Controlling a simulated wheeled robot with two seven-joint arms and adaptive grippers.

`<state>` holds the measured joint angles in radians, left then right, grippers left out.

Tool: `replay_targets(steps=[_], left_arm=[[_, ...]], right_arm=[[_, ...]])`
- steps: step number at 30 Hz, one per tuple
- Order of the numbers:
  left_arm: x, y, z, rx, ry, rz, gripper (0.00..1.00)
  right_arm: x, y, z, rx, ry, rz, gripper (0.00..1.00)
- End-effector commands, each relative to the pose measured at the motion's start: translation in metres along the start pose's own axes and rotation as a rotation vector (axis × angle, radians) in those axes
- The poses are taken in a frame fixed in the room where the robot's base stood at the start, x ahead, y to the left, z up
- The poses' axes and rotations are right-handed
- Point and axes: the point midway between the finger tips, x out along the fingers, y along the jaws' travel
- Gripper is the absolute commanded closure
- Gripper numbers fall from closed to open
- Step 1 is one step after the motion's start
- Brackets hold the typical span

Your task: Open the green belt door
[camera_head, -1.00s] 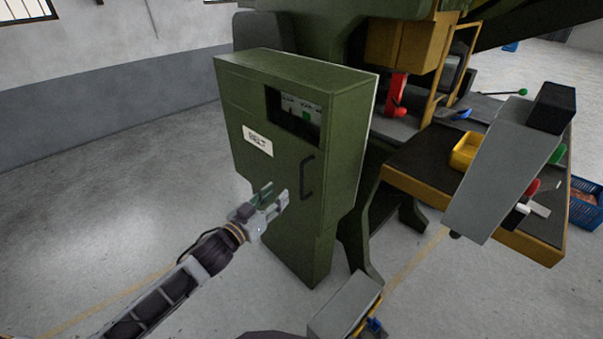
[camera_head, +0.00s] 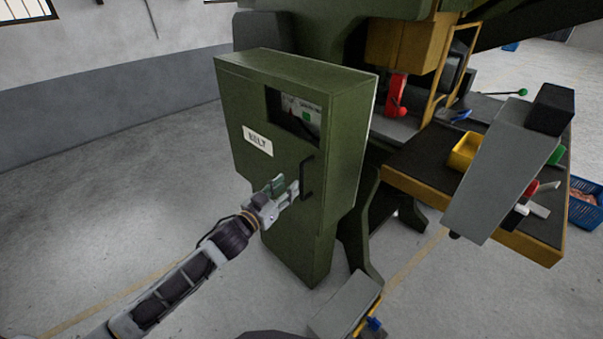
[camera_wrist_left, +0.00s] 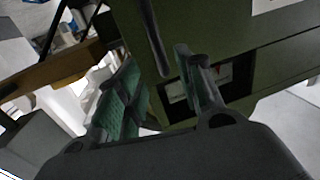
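The green belt door (camera_head: 265,190) is the front of a green cabinet and looks closed. It has a white label (camera_head: 257,141), a window (camera_head: 294,115) and a dark vertical handle (camera_head: 307,178) on its right side. My left gripper (camera_head: 288,189) is right beside the handle, low on its left. In the left wrist view its two green-padded fingers (camera_wrist_left: 160,85) are apart. The handle (camera_wrist_left: 153,38) shows in the gap between them, towards the tips; I cannot tell whether they touch it. My right gripper is not in view.
A work table (camera_head: 425,178) with a yellow bin (camera_head: 465,151) and a grey control box (camera_head: 487,180) stand to the right. A grey box (camera_head: 345,305) is low in front. The floor left of the cabinet is clear.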

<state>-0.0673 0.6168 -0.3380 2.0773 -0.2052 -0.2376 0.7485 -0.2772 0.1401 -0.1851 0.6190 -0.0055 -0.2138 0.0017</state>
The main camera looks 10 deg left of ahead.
Motion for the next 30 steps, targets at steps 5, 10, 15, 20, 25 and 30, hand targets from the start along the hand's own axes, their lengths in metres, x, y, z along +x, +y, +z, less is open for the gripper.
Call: replay_targets(steps=[5,10,15,20,25,30], left_arm=[[0.012,0.0,-0.001,0.001,0.001,-0.001,0.63],[0.023,-0.001,-0.001,0.001,0.001,-0.001,0.63],[0.035,0.0,-0.001,0.001,0.001,-0.001,0.63],[0.045,0.0,-0.001,0.0,0.001,-0.001,0.63],[0.057,-0.001,-0.001,0.001,0.001,-0.001,0.63],[0.069,0.0,-0.001,-0.001,0.001,0.0,0.63]], right_arm=[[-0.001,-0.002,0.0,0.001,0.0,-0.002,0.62],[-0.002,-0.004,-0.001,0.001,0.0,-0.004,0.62],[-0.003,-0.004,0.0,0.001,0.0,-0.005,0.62],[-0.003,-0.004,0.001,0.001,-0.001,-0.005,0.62],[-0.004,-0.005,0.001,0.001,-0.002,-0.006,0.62],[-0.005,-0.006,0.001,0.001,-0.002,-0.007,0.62]])
